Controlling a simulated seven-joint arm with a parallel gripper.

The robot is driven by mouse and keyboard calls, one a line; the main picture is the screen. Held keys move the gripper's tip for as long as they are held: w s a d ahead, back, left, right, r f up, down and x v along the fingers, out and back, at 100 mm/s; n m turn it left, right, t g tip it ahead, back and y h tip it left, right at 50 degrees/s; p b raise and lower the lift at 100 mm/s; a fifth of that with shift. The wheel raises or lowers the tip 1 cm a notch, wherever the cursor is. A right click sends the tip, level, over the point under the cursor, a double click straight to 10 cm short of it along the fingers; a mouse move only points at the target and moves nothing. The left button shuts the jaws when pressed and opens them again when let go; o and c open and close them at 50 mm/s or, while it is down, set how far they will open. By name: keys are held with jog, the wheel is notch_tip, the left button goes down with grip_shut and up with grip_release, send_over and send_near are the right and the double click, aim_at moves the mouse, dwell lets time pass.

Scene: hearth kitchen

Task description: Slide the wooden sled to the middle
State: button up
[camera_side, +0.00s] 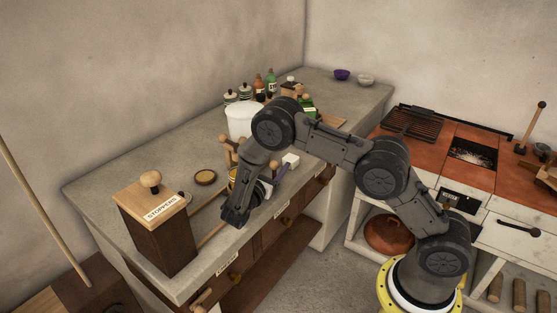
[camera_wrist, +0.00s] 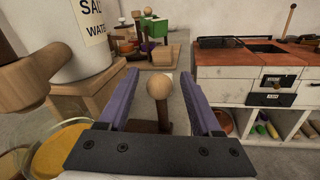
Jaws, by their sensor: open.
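My gripper (camera_side: 277,172) is low over the front of the counter, its purple fingers pointing toward the back right. In the wrist view my gripper (camera_wrist: 159,76) is open, one finger on each side of a round wooden knob (camera_wrist: 158,87) on a dark post. The knob stands between the fingers with gaps visible; it looks like the sled's handle, but I cannot confirm this. Pale wooden rails (camera_side: 208,204) run along the counter from the stoppers box toward my gripper. The sled's body is not clearly seen; my arm hides much of that area.
The stoppers box (camera_side: 157,228) stands at the left. A white salt water vessel (camera_wrist: 72,38) with a wooden tap (camera_wrist: 38,72) is left of my gripper, near a yellow-filled dish (camera_wrist: 62,152). Bottles and a green block (camera_wrist: 156,27) stand farther back. A red-topped stove (camera_side: 440,150) is at right.

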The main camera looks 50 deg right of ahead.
jog(key=shift+w+d, duration=0.15)
jog(key=shift+d, duration=0.55)
jog(key=shift+w+d, duration=0.15)
jog(key=shift+d, duration=0.55)
grip_shut()
jog(key=shift+a, duration=0.1)
dwell(0.3)
